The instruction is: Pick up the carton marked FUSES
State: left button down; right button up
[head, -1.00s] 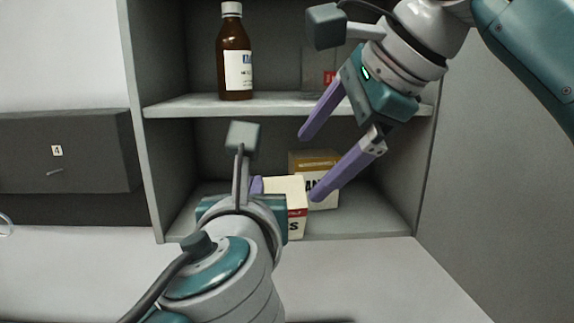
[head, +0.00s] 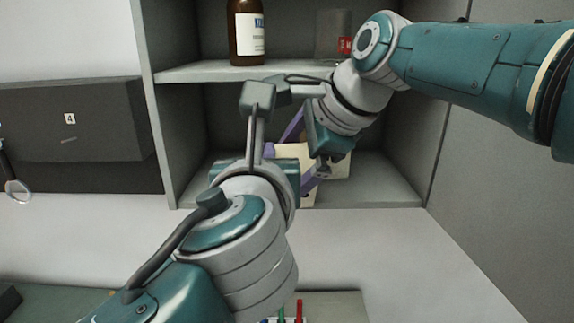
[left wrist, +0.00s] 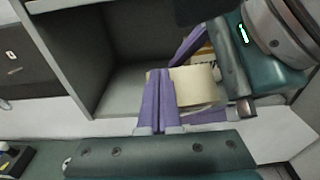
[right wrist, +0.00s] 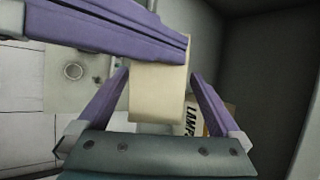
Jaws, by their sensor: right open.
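A cream carton (head: 293,151) stands on the lower shelf; its lettering is hidden now, though the earlier head view shows a red band and an S on it. It also shows in the left wrist view (left wrist: 198,86) and the right wrist view (right wrist: 158,95). My right gripper (right wrist: 158,80) is open, with a finger on each side of the carton; I cannot tell whether they touch it. My left gripper (left wrist: 160,72) has its fingers together, right beside the carton, with nothing visible between them. In the head view my left wrist hides most of it.
A tan carton reading LAMP (right wrist: 198,118) stands close by the cream one. A brown bottle (head: 246,35) and a grey item with a red label (head: 333,38) stand on the upper shelf (head: 195,73). Cabinet walls close in both sides. A dark drawer unit marked 4 (head: 70,135) is at left.

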pick_arm(q)
jog(key=shift+s+a+f, duration=0.1)
jog(key=shift+f, duration=0.4)
jog(key=shift+s+a+f, duration=0.1)
jog(key=shift+f, duration=0.35)
pick_arm(e)
jog(key=shift+a+f, duration=0.1)
jog(key=shift+f, duration=0.1)
jog(key=shift+w+r, duration=0.1)
jog(key=shift+w, duration=0.05)
jog(key=c, duration=1.5)
pick_arm(q)
jog(key=shift+r+g, duration=0.3)
jog(key=shift+r, duration=0.2)
jog(key=shift+s, duration=0.15)
jog(key=s+r, duration=0.2)
jog(key=s, duration=0.9)
jog(key=shift+s+d+r, duration=0.15)
jog(key=shift+s+r, duration=0.15)
pick_arm(e)
jog(key=shift+s+f, duration=0.2)
